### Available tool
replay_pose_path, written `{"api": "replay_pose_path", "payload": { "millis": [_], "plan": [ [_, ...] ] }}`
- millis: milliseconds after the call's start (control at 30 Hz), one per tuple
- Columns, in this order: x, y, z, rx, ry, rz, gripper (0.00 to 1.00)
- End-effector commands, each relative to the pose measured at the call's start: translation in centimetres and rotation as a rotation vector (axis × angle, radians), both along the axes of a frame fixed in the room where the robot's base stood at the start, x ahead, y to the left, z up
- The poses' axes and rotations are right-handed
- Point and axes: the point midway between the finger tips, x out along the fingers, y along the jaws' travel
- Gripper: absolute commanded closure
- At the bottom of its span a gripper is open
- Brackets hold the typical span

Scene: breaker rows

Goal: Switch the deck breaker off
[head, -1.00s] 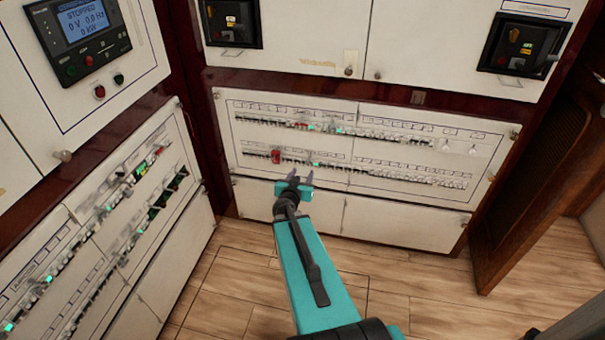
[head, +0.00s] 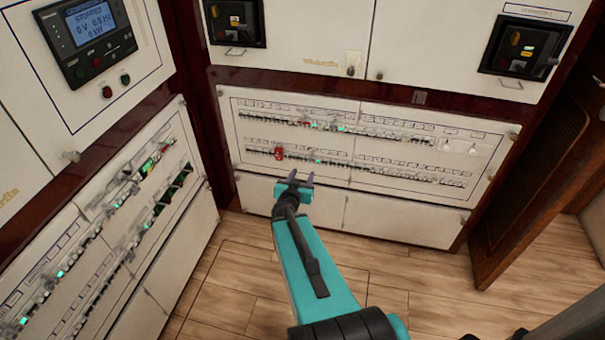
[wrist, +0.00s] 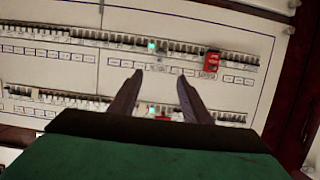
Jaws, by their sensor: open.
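The breaker panel (head: 350,130) stands low on the back wall with two rows of small breakers, an upper row (head: 300,118) and a lower row (head: 390,172). Their labels are too small to read, so I cannot tell which is the deck breaker. My gripper (head: 294,177) is in front of the panel, just below the lower row, open and empty. In the wrist view, my gripper (wrist: 157,80) points at the panel, its fingers apart. A red part (wrist: 211,61) sits on one row, with a green light (wrist: 151,45) beside it; the red part also shows in the head view (head: 279,153).
A second breaker panel (head: 95,240) with green lights is on the left wall. Above it is a control display (head: 88,32) reading STOPPED. Two black switch units (head: 524,45) are above the back panel. A brown door (head: 535,150) stands at right. The wooden floor (head: 430,290) is clear.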

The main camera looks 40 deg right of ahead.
Motion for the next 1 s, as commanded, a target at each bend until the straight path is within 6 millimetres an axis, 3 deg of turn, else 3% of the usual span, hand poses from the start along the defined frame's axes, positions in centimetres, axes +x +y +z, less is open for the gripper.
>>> {"api": "replay_pose_path", "payload": {
  "millis": [1000],
  "plan": [
    [-0.67,1.09,0.71,0.0,0.001,0.001,0.56]
  ]
}}
